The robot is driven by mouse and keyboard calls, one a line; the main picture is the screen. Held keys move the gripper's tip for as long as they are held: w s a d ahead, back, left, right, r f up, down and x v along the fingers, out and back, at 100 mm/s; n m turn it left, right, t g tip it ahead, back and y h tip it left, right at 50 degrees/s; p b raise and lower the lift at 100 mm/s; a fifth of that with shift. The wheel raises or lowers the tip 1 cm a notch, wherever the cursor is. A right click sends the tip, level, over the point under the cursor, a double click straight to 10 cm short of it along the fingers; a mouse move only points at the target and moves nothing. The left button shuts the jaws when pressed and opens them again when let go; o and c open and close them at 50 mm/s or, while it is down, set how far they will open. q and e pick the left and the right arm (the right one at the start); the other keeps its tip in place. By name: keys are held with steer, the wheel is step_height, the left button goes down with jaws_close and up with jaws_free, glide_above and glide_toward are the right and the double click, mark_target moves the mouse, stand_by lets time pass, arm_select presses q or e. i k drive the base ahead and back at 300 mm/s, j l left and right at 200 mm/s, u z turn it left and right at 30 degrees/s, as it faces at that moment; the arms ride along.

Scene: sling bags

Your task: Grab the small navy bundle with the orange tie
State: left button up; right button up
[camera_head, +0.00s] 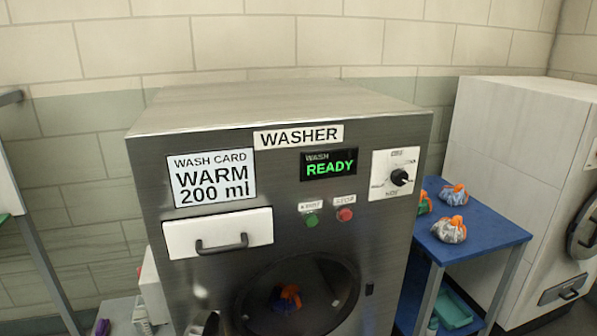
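A small dark blue bundle with an orange tie (286,298) shows inside the washer's round front opening, low in the picture. Its lower part is in shadow. On the blue table at the right lie other bundles with orange ties: a light blue-grey one (455,196), a grey patterned one (449,231) and a green one (424,205) partly hidden behind the washer's edge. Neither of my grippers is in view.
The steel washer (290,220) fills the middle, with a drawer (217,233), a green button, a red button, a dial and a READY display. The blue table (490,228) stands right of it, with a teal tray (452,310) below. A white machine (525,150) stands behind.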

mark_target(284, 300)
steer(key=j+z, duration=0.35)
steer(key=j, duration=1.2)
steer(key=i+l+u, duration=0.25)
steer(key=l+u, duration=0.15)
steer(key=l, duration=1.85)
steer(key=l+u, duration=0.4)
steer(key=l, duration=1.9)
